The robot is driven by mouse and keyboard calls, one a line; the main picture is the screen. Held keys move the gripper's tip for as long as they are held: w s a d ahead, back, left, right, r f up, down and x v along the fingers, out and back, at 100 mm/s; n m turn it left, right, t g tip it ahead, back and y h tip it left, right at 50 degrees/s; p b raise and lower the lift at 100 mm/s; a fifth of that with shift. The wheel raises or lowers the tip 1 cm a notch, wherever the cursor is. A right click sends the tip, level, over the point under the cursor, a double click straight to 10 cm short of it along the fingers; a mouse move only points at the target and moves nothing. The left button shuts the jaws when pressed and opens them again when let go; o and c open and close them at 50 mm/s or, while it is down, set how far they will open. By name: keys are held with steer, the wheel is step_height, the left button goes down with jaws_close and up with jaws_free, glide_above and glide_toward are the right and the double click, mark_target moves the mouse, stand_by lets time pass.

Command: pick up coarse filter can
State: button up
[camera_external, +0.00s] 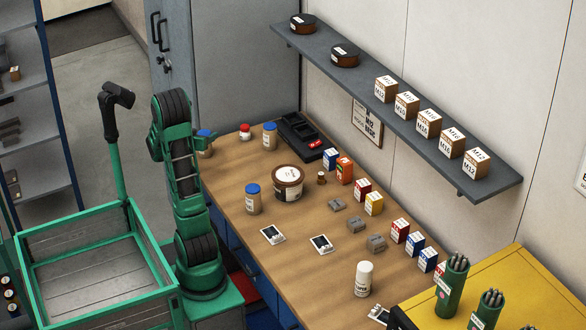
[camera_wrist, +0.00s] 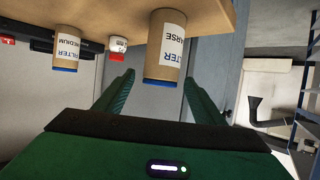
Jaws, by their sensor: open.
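The coarse filter can (camera_wrist: 165,45) is a tan cylinder with a blue lid and a white label reading "FILTER" and "ARSE". It appears upside down in the wrist view. In the external view the can (camera_external: 206,146) stands at the table's far left end, partly hidden behind my arm. My gripper (camera_wrist: 159,80) is open, with one finger to each side of the can's lid end in the wrist view. The can seems at or just beyond the fingertips, and I see no contact. In the external view my gripper (camera_external: 156,143) is mostly hidden by my arm.
A medium filter can (camera_wrist: 67,42) and a red-lidded white jar (camera_wrist: 118,45) stand nearby on the wooden table (camera_external: 225,165). Another blue-lidded can (camera_external: 253,199) and a brown tub (camera_external: 288,183) are farther along. A grey cabinet (camera_external: 235,65) rises behind the table end.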

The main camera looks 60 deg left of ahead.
steer(key=shift+f+x, duration=0.1)
steer(key=shift+x, duration=1.35)
steer(key=shift+f+x, duration=0.15)
steer(key=shift+x, duration=1.3)
steer(key=shift+d, duration=0.15)
steer(key=c, duration=1.2)
